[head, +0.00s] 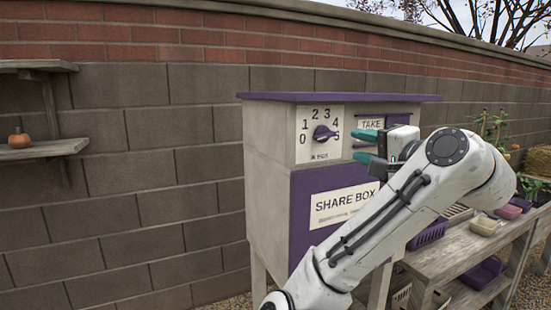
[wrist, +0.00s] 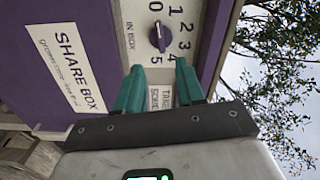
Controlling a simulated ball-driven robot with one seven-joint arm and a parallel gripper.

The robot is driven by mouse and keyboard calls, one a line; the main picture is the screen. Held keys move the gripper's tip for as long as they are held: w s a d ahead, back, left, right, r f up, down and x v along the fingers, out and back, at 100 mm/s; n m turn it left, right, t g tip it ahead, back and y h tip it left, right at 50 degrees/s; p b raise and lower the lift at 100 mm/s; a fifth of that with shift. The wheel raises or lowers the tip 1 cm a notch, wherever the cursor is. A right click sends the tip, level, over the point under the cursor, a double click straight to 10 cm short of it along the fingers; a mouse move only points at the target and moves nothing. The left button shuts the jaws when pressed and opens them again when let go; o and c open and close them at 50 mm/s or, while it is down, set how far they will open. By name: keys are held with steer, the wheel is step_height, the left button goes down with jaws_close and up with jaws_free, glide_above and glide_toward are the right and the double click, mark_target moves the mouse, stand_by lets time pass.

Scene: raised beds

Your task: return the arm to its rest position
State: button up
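My gripper (head: 364,146) is raised in front of the share box, at the height of its dial panel. In the wrist view my gripper (wrist: 158,88) shows two green fingers standing apart with nothing between them. The share box (head: 262,190) is a pale wooden box with a purple top and purple front. Its purple dial knob (head: 323,133) is just left of the fingers in the head view. The dial knob (wrist: 160,37) also shows ahead of the fingertips in the wrist view, with a visible gap. My white arm reaches up from the bottom and hides part of the box front.
A wooden bench (head: 425,262) with purple crates (head: 428,233) stands right of the box. A shelf (head: 40,150) with a small pumpkin (head: 19,138) is on the left. A block wall (head: 150,190) runs behind everything. Open air lies left of the box.

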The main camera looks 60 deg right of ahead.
steer(key=w+a+f+n+g+y, duration=0.25)
steer(key=a+f+n, duration=0.2)
steer(key=f, duration=0.65)
steer(key=w+a+f+n+g+y, duration=0.2)
steer(key=w+a+f+n, duration=0.25)
steer(key=f, duration=0.65)
steer(key=w+a+f+n+g+y, duration=0.25)
steer(key=a+f+n, duration=0.2)
steer(key=f, duration=0.65)
steer(key=s+a+f+n+g+y, duration=0.1)
steer(key=s+a+f+n+g, duration=0.2)
steer(key=s+a+f, duration=0.5)
steer(key=s+a+f+n+g+y, duration=0.1)
steer(key=s+a+f+n+g, duration=0.3)
steer(key=s+a+f, duration=0.4)
step_height(320, 180, down, 7)
steer(key=shift+s+a+r+n, duration=0.1)
steer(key=shift+s+a+n, duration=0.1)
steer(key=shift+s+n, duration=0.6)
steer(key=shift+d, duration=0.1)
